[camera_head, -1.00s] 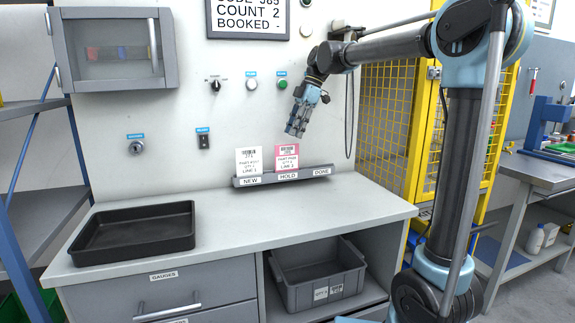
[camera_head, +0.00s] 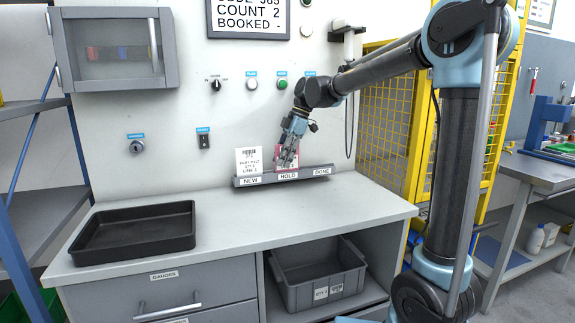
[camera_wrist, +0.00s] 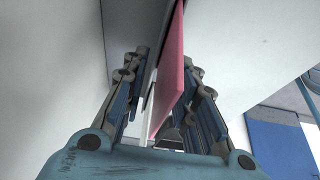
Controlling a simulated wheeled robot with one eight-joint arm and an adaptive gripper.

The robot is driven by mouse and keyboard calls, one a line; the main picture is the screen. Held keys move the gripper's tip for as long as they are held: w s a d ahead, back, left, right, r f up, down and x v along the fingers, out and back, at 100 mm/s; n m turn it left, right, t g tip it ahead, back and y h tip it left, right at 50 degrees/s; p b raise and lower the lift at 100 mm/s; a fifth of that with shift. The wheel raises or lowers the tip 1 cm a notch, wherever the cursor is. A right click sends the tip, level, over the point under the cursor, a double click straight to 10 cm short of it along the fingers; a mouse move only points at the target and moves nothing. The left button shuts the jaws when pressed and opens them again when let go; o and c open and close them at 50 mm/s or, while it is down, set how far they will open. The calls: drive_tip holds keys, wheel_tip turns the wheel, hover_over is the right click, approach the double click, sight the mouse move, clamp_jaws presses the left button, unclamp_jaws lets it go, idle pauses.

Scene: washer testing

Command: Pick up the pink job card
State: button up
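The pink job card (camera_head: 280,163) stands upright in the HOLD section of the grey card rack (camera_head: 322,175), mostly hidden behind my gripper in the head view. My gripper (camera_head: 286,162) is right at the card, pointing down toward the rack. In the wrist view the pink card (camera_wrist: 174,62) runs edge-on between the two fingers of my gripper (camera_wrist: 165,105). The fingers are apart, with a gap visible on the card's sides; I see no clear grip on it. A white job card (camera_head: 248,161) stands in the NEW section, just left of the pink one.
A black tray (camera_head: 135,232) lies on the left of the worktop (camera_head: 300,215). A grey bin (camera_head: 318,272) sits on the shelf below. The wall behind carries knobs and a display sign (camera_head: 249,18). A yellow mesh fence (camera_head: 385,120) stands to the right.

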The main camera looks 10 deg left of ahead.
drive_tip(key=shift+c, duration=0.6)
clamp_jaws()
